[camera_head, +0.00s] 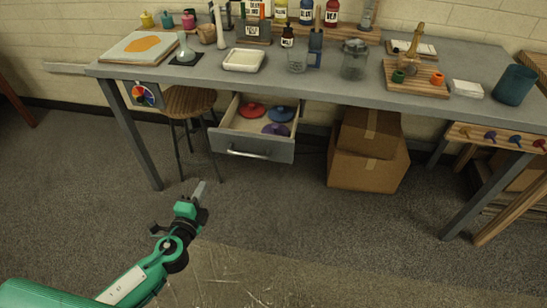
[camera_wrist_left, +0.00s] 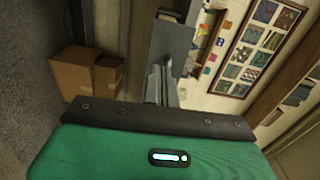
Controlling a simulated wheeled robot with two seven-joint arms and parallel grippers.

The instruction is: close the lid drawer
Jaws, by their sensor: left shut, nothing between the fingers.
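The lid drawer (camera_head: 253,145) hangs open under the grey table in the head view, its grey front with a metal bar handle (camera_head: 248,154) pulled out towards me. Inside lie a red lid (camera_head: 251,110), a blue lid (camera_head: 281,114) and a purple lid (camera_head: 276,129). My left gripper (camera_head: 199,189) is in front of the drawer, lower and to its left, shut and empty, with a visible gap between them. Its fingers also show in the left wrist view (camera_wrist_left: 163,84). My right gripper is in neither view.
The table (camera_head: 330,84) carries jars, bottles and trays. A wooden stool (camera_head: 189,101) stands left of the drawer, and cardboard boxes (camera_head: 366,171) stand to its right. A table leg (camera_head: 131,135) is at the left. The floor before the drawer is clear.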

